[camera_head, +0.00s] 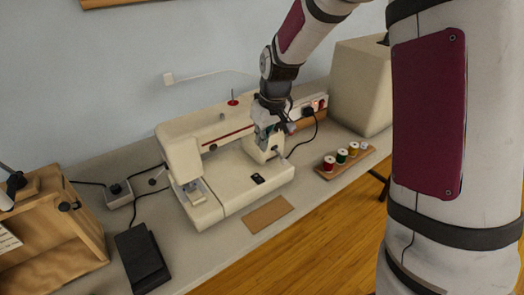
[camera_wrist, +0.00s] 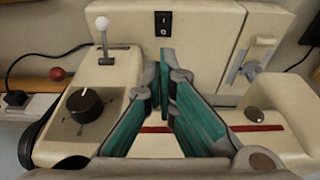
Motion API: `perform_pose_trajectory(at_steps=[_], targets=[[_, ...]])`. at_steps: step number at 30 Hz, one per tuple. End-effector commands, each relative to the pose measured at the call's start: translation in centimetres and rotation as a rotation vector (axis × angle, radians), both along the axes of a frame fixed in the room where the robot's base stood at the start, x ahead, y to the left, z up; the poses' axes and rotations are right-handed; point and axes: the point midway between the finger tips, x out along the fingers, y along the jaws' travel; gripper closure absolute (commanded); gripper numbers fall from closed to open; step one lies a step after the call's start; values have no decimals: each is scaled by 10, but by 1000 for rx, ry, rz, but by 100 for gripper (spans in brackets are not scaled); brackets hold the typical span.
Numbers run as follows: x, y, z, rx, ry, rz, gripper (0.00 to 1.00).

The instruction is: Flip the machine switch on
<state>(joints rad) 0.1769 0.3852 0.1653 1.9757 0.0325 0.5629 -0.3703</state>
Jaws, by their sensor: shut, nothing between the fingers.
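The cream sewing machine (camera_head: 235,190) with a red stripe stands on the table in the head view. Its small black rocker switch (camera_head: 258,179) is on the flat base, below and in front of my gripper (camera_head: 267,137). In the wrist view, the black switch (camera_wrist: 163,24) is at the top centre with white marks on it. My gripper (camera_wrist: 166,62) with its teal fingers is shut and empty, its tips pointing toward the switch. The tips look apart from the switch; the exact gap is hard to tell. Whether the rocker is on or off is unclear.
A black dial (camera_wrist: 85,103) and white-knobbed lever (camera_wrist: 102,25) are beside the fingers. A rack of thread spools (camera_head: 345,160) and a large beige box (camera_head: 362,85) stand right. A black pedal (camera_head: 142,262) and wooden cabinet (camera_head: 60,235) are left. Black cords run nearby.

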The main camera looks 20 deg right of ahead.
Motion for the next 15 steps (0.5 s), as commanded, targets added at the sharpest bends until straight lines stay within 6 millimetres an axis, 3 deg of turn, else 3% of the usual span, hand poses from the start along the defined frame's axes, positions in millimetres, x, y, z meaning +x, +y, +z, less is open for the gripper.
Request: perform_pose_trajectory(at_steps=[15], targets=[[17, 6, -95, 0, 4, -1, 100]])
